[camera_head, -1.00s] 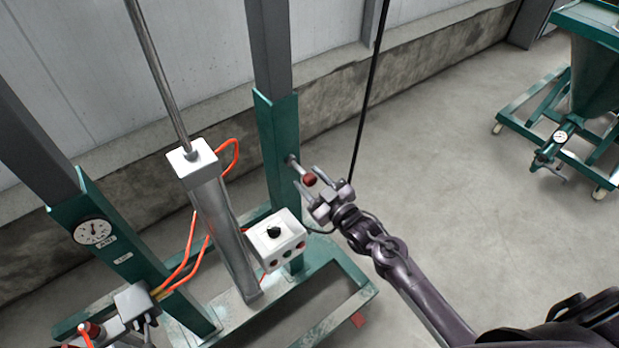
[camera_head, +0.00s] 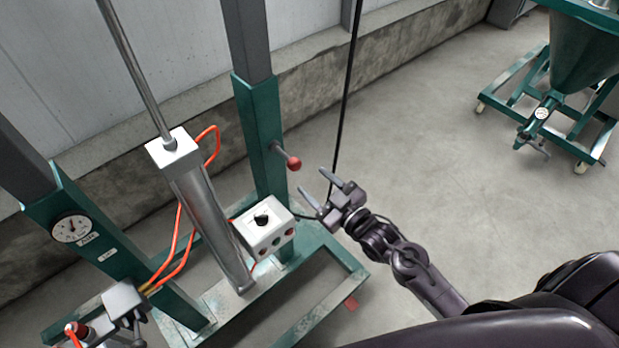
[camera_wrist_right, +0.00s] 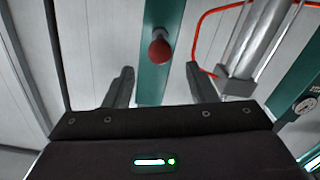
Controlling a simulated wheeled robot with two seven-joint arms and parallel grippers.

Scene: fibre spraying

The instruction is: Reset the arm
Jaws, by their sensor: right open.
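My right gripper (camera_head: 321,188) is open and empty, a short way right of and below a red knob (camera_head: 294,163) on a short lever. The knob sticks out from the green post (camera_head: 262,125) of the machine. In the right wrist view the red knob (camera_wrist_right: 160,51) shows ahead of the two spread fingers of my right gripper (camera_wrist_right: 160,82), apart from them. My left gripper is in neither view.
A white control box (camera_head: 265,232) with a black dial sits left of my right gripper. A metal cylinder (camera_head: 205,215) with orange hoses stands further left. A black cable (camera_head: 345,95) hangs behind the gripper. A green wheeled hopper (camera_head: 580,55) stands far right; open floor lies between.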

